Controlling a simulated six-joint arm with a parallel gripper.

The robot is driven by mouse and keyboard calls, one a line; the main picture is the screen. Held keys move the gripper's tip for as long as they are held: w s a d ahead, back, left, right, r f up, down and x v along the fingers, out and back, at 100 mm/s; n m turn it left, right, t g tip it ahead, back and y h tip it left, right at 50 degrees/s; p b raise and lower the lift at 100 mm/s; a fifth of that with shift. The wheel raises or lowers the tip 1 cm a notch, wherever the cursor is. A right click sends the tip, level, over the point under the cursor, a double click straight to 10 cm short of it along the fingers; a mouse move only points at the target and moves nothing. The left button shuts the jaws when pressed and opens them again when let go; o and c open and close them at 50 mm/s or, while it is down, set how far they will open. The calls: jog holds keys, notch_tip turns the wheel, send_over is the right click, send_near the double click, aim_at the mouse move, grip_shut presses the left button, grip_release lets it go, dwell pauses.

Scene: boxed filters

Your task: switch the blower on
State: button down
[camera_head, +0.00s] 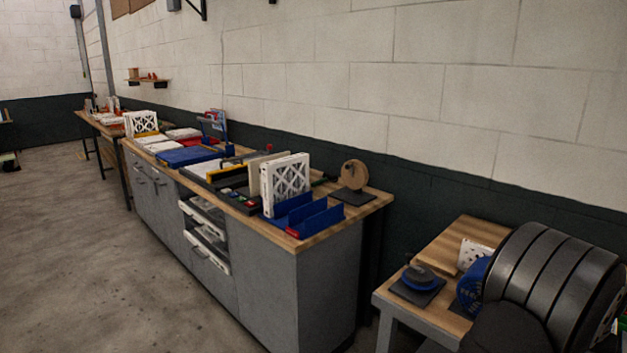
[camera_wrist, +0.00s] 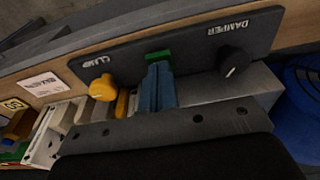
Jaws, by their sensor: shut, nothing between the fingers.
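In the wrist view a dark control panel (camera_wrist: 190,52) carries a yellow knob (camera_wrist: 103,88) by a label that looks like "CLAMP" and a black knob (camera_wrist: 234,61) by "DAMPER". Between the knobs is a green button-like piece (camera_wrist: 158,55), with no label visible on it. My gripper (camera_wrist: 159,68) is shut and empty, its blue fingers pointing at the panel. The fingertips overlap the lower edge of the green piece; I cannot tell whether they touch it. No blower is clearly recognisable. My gripper does not show clearly in the head view.
In the wrist view a white label (camera_wrist: 40,84) is on the wooden edge left of the panel. In the head view a long bench (camera_head: 345,212) holds a white lattice filter (camera_head: 291,178) and blue holders (camera_head: 318,219). A smaller table (camera_head: 452,247) stands at right.

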jog(key=shift+f, duration=0.4)
jog(key=shift+r, duration=3.55)
jog(key=shift+f, duration=3.55)
